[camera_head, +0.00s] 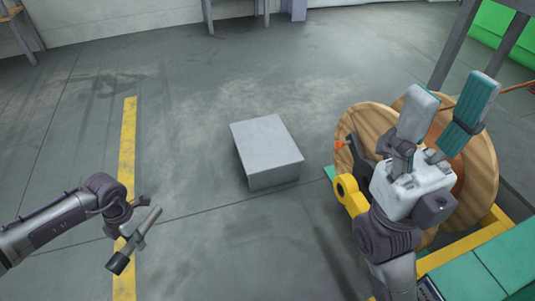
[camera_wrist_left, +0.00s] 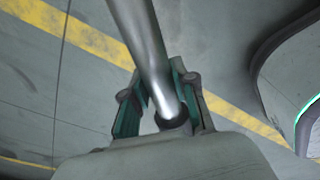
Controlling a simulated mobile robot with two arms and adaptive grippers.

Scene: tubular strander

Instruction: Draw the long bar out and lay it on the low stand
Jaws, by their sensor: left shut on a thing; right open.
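The long bar, a smooth silver rod (camera_head: 143,236), is held by my left gripper (camera_head: 138,208) above the floor at the lower left. In the head view it looks short and slanted, with a dark lower end. The left wrist view shows the bar (camera_wrist_left: 143,50) between the shut fingers (camera_wrist_left: 160,95). The low stand (camera_head: 266,143) is a plain grey block on the floor, right of my left gripper and apart from it; its top is bare. My right gripper (camera_head: 447,108) is open and empty, fingers spread, in front of the wooden reel.
A large wooden reel (camera_head: 480,170) stands at the right, with a yellow frame (camera_head: 462,250) and green panels below it. A yellow line (camera_head: 127,150) runs along the floor at the left. The floor between my left gripper and the stand is clear.

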